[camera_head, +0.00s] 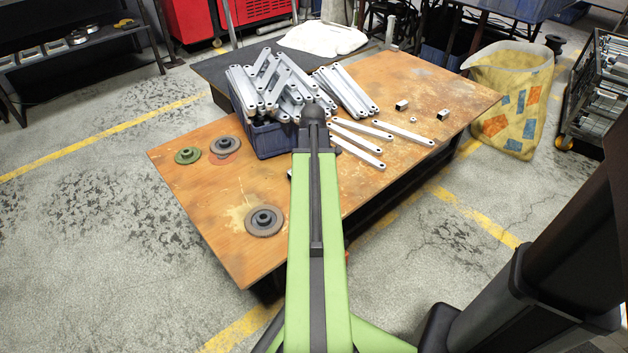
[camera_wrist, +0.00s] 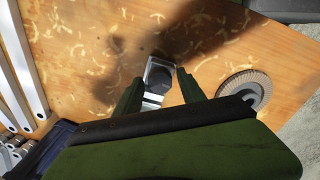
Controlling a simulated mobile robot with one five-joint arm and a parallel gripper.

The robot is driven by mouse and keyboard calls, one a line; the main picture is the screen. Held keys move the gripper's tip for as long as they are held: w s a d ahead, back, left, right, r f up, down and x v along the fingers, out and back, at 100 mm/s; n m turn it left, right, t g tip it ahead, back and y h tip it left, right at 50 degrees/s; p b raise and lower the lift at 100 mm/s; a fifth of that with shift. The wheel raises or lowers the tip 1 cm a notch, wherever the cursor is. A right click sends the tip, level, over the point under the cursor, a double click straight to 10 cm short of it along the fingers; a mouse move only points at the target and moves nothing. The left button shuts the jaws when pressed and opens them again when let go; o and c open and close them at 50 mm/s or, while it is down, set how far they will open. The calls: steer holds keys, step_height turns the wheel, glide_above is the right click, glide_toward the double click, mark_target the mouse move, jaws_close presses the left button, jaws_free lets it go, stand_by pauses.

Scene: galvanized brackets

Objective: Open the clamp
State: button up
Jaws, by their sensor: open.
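What looks like the clamp, a small pale metal piece with a dark grey block or knob on it (camera_wrist: 159,76), is on the wooden table (camera_wrist: 90,45) in the wrist view. My gripper (camera_wrist: 158,82) is open, with one dark green finger on each side of this piece. I cannot tell whether the fingers touch it. The near part of the piece is hidden by my gripper's body. In the head view my green arm covers this part of the table, and my gripper cannot be made out.
A grinding disc (camera_wrist: 243,88) lies right of my gripper; it also shows in the head view (camera_head: 264,221). A blue crate (camera_head: 272,140) full of metal bars stands beyond my arm. Loose bars (camera_head: 403,133) lie to its right. Two more round parts (camera_head: 225,146) are at left.

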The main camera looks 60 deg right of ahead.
step_height(320, 180, up, 6)
steer(key=p, duration=0.6)
steer(key=shift+r, duration=0.2)
steer(key=shift+f, duration=0.2)
